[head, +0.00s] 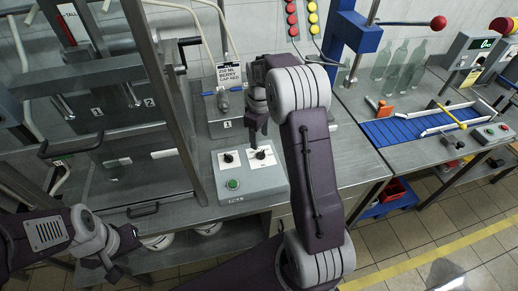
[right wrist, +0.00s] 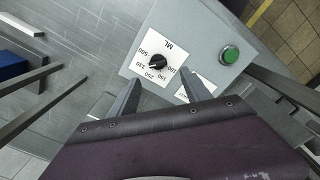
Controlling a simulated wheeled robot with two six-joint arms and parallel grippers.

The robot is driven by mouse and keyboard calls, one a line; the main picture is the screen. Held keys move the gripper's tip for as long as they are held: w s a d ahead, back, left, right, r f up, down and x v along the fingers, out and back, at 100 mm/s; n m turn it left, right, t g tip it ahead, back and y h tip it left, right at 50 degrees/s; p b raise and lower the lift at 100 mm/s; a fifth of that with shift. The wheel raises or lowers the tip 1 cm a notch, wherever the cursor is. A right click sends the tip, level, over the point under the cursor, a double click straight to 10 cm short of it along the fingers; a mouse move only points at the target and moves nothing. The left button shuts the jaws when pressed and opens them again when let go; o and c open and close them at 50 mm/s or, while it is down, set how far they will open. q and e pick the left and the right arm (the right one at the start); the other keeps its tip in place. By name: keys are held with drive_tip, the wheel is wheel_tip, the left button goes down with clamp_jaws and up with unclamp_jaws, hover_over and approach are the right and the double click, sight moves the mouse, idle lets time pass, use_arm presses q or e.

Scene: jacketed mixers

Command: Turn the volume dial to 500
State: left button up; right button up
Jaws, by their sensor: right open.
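The control box (head: 252,184) stands on the steel bench with two black knobs on white labels and a green button (head: 233,184). The volume dial (head: 262,154) is the right knob; in the right wrist view the black dial (right wrist: 157,62) sits on a label marked ML with 100, 150, 250, 330 and 500. I cannot tell surely which mark it points at. My right gripper (head: 257,133) is over this dial, its fingers (right wrist: 160,92) apart and empty, with the dial beyond the tips. One finger partly hides the other knob's label (right wrist: 197,88). My left gripper (head: 118,265) is low at left, away from the box.
A card (head: 226,72) reading 250 ML, BERRY, CAP RED stands behind the box. A steel frame (head: 165,100) rises left of it. A blue conveyor (head: 405,128), clear bottles (head: 400,62) and a red-knobbed lever (head: 438,23) are at right.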

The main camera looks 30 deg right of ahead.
sight(261, 152)
drive_tip(key=f, duration=0.7)
drive_tip(key=shift+s+d, duration=0.1)
drive_tip(key=shift+d, duration=0.3)
drive_tip(key=shift+a+f, duration=0.2)
drive_tip(key=shift+f, duration=0.4)
drive_tip(key=shift+d, duration=0.1)
drive_tip(key=shift+c, duration=0.9)
clamp_jaws()
use_arm(q)
drive_tip(key=shift+d+r, duration=0.3)
drive_tip(key=shift+r, duration=0.05)
drive_tip(key=shift+r+p, duration=0.1)
drive_tip(key=shift+p, duration=0.3)
use_arm(e)
drive_tip(key=shift+m, duration=0.3)
drive_tip(key=m+p, duration=0.1)
drive_tip(key=m, duration=0.2)
drive_tip(key=shift+r, duration=0.1)
use_arm(q)
drive_tip(key=shift+r+p, duration=0.65)
drive_tip(key=shift+r, duration=0.55)
use_arm(e)
drive_tip(key=shift+m, duration=2.7)
